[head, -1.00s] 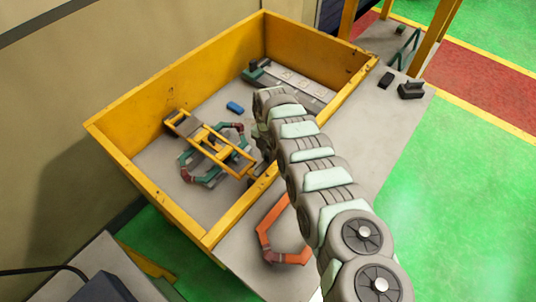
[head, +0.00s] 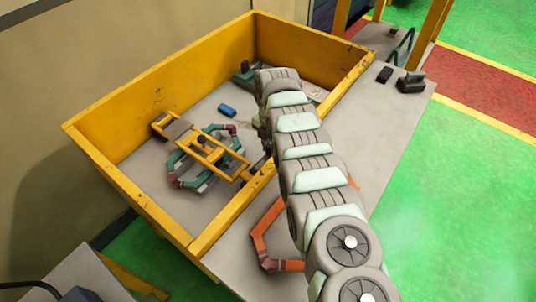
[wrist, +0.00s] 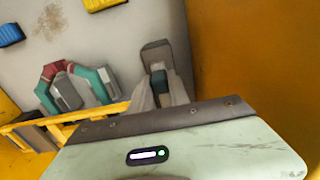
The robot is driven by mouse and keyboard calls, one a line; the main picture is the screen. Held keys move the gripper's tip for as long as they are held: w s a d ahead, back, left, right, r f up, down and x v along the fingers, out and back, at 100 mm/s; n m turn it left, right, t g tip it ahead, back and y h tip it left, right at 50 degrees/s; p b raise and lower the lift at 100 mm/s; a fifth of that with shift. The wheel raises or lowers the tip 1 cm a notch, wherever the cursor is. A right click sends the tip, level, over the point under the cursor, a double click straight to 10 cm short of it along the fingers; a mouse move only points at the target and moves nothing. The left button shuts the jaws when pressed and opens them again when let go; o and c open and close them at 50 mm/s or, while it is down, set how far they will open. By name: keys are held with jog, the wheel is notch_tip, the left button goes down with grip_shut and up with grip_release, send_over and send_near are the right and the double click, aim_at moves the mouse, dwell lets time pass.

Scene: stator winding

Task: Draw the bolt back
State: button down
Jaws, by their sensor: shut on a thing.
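A yellow frame (head: 200,148) lies in the bin over a ring of green, grey and red segments (head: 234,141). A short dark bolt piece (head: 258,163) shows at the frame's right end, beside the bin's near wall. In the wrist view, the yellow frame (wrist: 30,130) runs in from the left toward my gripper (wrist: 160,84). The gripper's grey fingers are shut on a small dark part, seemingly the bolt's handle (wrist: 158,78). The pale housing hides what lies below the fingers. In the head view, my arm hides most of the gripper.
The yellow bin wall (head: 290,45) surrounds the work, and its near wall is close to the gripper (wrist: 250,60). A blue block (head: 227,110) lies on the bin floor. An orange bent piece (head: 262,238) and dark blocks (head: 411,83) lie on the grey bench outside.

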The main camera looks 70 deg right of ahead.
jog(key=shift+f, duration=0.15)
jog(key=c, duration=1.2)
grip_release()
jog(key=shift+d, duration=0.2)
jog(key=shift+c, duration=0.2)
jog(key=shift+r, duration=0.25)
notch_tip(320, 180, up, 11)
jog(key=p, duration=0.2)
jog(key=shift+f+p, duration=0.2)
jog(key=shift+p, duration=0.1)
